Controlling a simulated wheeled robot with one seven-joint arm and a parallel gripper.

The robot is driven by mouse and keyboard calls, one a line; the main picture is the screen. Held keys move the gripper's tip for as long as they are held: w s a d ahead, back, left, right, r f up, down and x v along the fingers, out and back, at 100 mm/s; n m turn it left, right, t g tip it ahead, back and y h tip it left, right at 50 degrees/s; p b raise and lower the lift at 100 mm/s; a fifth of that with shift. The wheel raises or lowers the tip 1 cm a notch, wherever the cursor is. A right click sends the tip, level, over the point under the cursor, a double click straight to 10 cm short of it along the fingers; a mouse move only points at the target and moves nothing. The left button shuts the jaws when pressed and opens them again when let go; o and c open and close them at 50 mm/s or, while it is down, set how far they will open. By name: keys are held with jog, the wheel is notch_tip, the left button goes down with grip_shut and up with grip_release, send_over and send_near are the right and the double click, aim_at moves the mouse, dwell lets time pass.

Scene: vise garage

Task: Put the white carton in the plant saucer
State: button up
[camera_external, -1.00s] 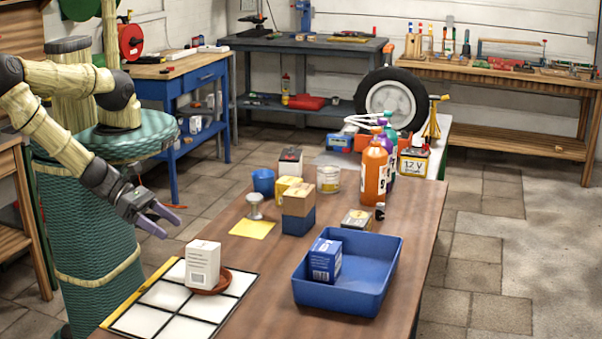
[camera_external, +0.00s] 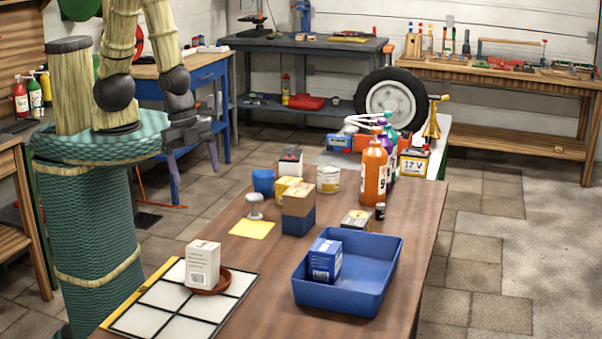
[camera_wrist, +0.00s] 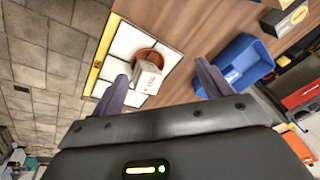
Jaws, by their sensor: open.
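The white carton (camera_external: 203,265) stands upright at the terracotta plant saucer (camera_external: 222,282) on the near left of the wooden table. It covers the saucer's left part, and the saucer's rim shows at its right. In the wrist view the carton (camera_wrist: 148,78) overlaps the saucer (camera_wrist: 150,54). I cannot tell whether its base lies fully inside the rim. My gripper (camera_external: 192,162) is open and empty, raised beyond the table's left edge, well apart from the carton. Its two fingers (camera_wrist: 161,72) show spread in the wrist view.
Saucer and carton are at a white gridded board (camera_external: 150,300). A blue bin (camera_external: 370,290) holding a blue box (camera_external: 325,261) stands to the right. Stacked boxes (camera_external: 298,210), a yellow sheet (camera_external: 252,229) and an orange bottle (camera_external: 374,175) stand farther back. Bare table lies between board and bin.

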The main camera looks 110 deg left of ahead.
jog(key=s+a+r+n, duration=0.2)
jog(key=a+r+n, duration=0.6)
jog(key=a+r, duration=0.1)
jog(key=shift+a+n, duration=0.3)
jog(key=shift+a, duration=0.45)
jog(key=o, duration=0.5)
jog(key=w+d+r+g+p, duration=0.1)
jog(key=w+d+r+p, duration=0.1)
jog(key=d, duration=0.5)
jog(key=w+d+r+p, duration=0.2)
jog(key=w+d+p, duration=0.2)
jog(key=d+p, duration=0.3)
jog(key=w+d+r+g+p, duration=0.1)
jog(key=w+d+r+p, duration=0.1)
jog(key=d, duration=0.6)
jog(key=shift+w+d+r+g+p, duration=0.2)
jog(key=shift+w+d+g+p, duration=0.3)
jog(key=shift+p, duration=0.9)
jog(key=shift+w+a, duration=0.15)
jog(key=shift+a, duration=0.05)
